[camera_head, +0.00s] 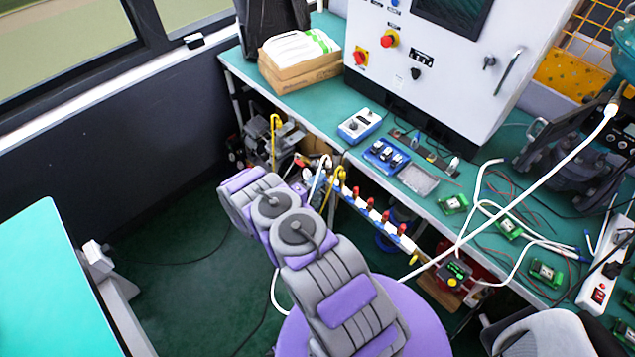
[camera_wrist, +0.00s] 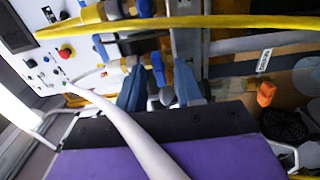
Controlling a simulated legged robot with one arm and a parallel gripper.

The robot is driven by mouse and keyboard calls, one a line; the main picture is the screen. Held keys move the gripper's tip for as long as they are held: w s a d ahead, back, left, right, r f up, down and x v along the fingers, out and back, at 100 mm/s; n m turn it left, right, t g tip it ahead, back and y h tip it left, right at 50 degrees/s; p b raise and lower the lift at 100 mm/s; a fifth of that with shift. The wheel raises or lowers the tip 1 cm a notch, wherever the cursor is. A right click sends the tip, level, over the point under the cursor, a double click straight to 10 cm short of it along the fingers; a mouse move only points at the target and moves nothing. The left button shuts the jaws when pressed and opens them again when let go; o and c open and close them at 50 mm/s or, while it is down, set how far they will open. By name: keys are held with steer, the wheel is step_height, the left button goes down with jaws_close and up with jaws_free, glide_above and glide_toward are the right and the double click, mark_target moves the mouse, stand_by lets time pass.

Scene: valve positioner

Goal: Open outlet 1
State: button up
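A manifold rail (camera_head: 377,221) with several red valve handles (camera_head: 371,203) runs along the front edge of the bench in the head view. I cannot read which outlet is number 1. My purple and grey arm reaches to the left end of this rail, and its fingers are hidden there. Blue and yellow fittings (camera_wrist: 100,14) lie just beyond the fingertips. I cannot tell whether a finger touches them.
A yellow hose (camera_wrist: 230,22) crosses above the fingers and a white hose (camera_wrist: 128,125) passes in front of my gripper. The green bench (camera_head: 297,100) carries a control cabinet (camera_head: 445,60), a blue box (camera_head: 360,125) and several small circuit boards.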

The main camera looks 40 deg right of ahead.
jaws_close()
stand_by(0.3)
steer(key=shift+a+m, duration=0.1)
steer(key=shift+m, duration=0.2)
steer(key=shift+f+m+p, duration=0.15)
steer(key=shift+m+p, duration=0.6)
steer(key=shift+m, duration=7.85)
